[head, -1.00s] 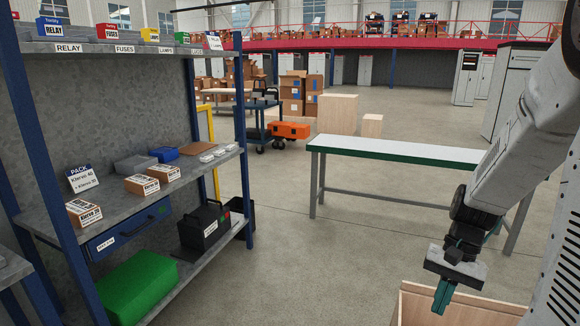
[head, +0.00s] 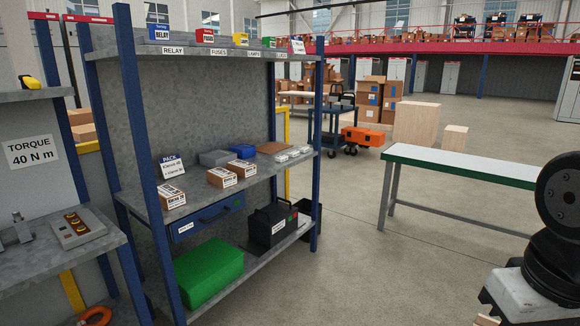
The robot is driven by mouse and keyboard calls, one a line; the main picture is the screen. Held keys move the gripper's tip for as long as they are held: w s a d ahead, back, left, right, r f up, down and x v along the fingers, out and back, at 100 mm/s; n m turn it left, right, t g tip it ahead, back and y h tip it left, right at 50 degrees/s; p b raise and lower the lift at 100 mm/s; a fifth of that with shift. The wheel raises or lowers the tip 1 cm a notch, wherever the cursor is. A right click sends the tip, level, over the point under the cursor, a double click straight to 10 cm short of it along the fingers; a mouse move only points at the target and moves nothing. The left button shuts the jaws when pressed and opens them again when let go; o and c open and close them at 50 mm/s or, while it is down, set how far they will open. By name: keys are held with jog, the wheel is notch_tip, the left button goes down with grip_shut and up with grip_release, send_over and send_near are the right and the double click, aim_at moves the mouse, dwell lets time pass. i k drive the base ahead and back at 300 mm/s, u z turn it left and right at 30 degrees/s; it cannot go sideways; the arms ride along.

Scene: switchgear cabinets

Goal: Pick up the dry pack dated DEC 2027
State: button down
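No date DEC 2027 is readable in the head view, so I cannot tell which item is that dry pack. Several small flat white packets (head: 293,153) lie at the right end of the middle shelf (head: 262,176). Three small brown cartons with white labels stand on the same shelf: one at the front left (head: 172,197), one in the middle (head: 222,177) and one behind it (head: 241,168). Their print is too small to read surely. Part of my arm shows at the lower right edge; my gripper's fingers are out of view.
A PACK sign (head: 172,166), grey bin (head: 216,158) and blue bin (head: 243,151) share the middle shelf. Below are a green case (head: 209,271) and a black case (head: 271,225). A TORQUE bench (head: 60,250) stands left, a white-topped table (head: 460,164) right. Floor between is clear.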

aim_at(282, 158)
jog(key=u, duration=0.55)
jog(key=k, duration=0.65)
jog(key=u, duration=0.5)
jog(key=i, duration=1.8)
jog(key=z, duration=1)
jog(key=i, duration=0.55)
jog(key=z, duration=0.6)
jog(key=i, duration=1.95)
jog(key=u, duration=0.1)
